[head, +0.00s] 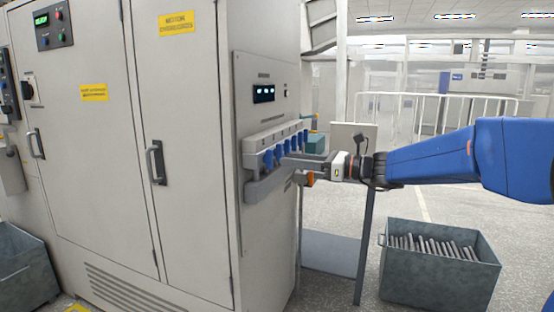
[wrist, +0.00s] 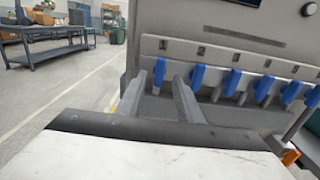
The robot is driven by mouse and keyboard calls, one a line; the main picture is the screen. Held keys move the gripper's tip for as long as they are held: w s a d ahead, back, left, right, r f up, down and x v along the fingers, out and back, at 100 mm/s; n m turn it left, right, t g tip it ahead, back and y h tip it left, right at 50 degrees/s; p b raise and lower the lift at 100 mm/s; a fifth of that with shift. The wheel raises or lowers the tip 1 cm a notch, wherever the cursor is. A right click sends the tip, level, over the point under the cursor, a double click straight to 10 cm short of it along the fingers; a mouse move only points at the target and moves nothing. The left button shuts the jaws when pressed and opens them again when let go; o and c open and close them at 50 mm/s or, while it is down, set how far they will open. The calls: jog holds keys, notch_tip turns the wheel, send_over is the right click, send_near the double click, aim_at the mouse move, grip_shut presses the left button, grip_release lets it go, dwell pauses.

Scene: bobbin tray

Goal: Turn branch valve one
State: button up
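A row of several blue valve handles sits on the grey manifold (head: 262,189) on the cabinet's side panel. The end handle (head: 267,160) is at the left of the row in the head view. It also stands upright at the left end of the row in the wrist view (wrist: 159,73). The small labels above the handles are too small to read. My gripper (head: 284,160) reaches in from the right at handle height. In the wrist view my gripper (wrist: 160,84) has its fingers apart, with the left-end handle between their tips. I cannot tell if either finger touches it.
An orange part (head: 309,179) shows below the manifold, also at the lower right in the wrist view (wrist: 290,157). Neighbouring handle (wrist: 197,77) stands close right of my right finger. A grey bin of rods (head: 440,270) stands on the floor. A workbench (wrist: 50,42) is far off.

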aim_at(270, 159)
jog(key=shift+x, duration=2.7)
grip_shut()
